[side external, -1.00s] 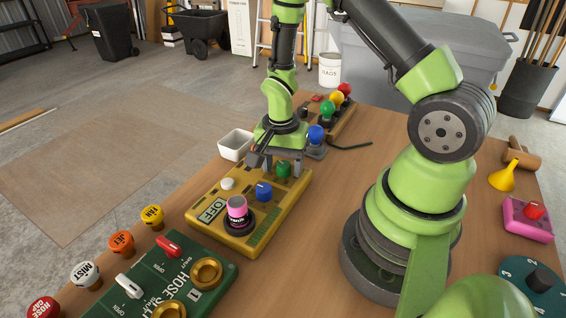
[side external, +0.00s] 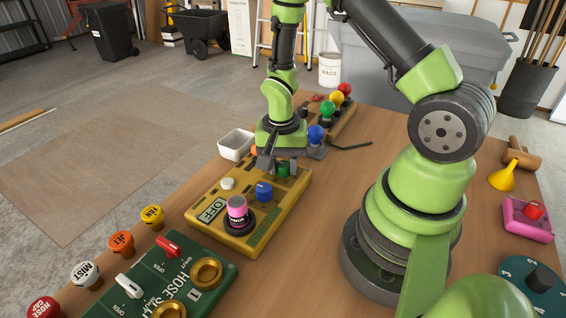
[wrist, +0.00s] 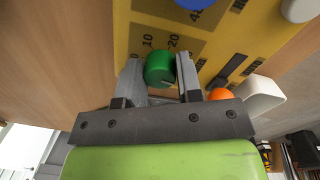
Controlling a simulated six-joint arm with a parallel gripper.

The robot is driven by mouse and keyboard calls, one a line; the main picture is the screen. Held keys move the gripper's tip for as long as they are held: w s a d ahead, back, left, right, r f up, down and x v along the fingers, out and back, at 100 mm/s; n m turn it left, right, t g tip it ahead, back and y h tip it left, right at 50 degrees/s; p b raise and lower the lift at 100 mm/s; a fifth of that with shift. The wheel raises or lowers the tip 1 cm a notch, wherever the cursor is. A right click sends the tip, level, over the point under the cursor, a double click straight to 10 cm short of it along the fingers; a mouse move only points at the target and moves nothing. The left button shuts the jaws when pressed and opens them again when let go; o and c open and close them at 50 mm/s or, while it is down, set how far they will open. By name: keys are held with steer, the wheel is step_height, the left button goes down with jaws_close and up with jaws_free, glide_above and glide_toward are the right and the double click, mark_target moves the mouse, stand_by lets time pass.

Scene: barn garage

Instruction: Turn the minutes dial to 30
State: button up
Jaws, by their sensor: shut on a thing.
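The yellow panel (side external: 207,229) lies on the wooden table. A green dial (side external: 284,168) stands near its far end; in the wrist view the green dial (wrist: 159,69) has printed numbers 10 and 20 beside it. A pale mark shows on the dial's near face; which number it points to I cannot tell. My gripper (side external: 279,168) points down over the panel, its two fingers on either side of the green dial and shut on it. The wrist view shows my gripper (wrist: 158,62) with the dial between its fingertips.
The panel also carries a blue dial (side external: 264,190), a pink knob (side external: 237,205) and a white button (side external: 227,184). A white bin (side external: 235,146) stands at its far left. A blue-topped button (side external: 316,134) is close behind my gripper. A green hose panel (side external: 190,262) lies in front.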

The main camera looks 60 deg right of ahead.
mark_target(283, 166)
steer(key=n, duration=0.4)
steer(key=shift+s, duration=0.1)
steer(key=shift+n, duration=1.7)
steer(key=o, duration=0.9)
steer(key=shift+o, duration=0.2)
steer(key=shift+r, duration=0.1)
step_height(283, 166, up, 10)
steer(key=shift+a, duration=0.15)
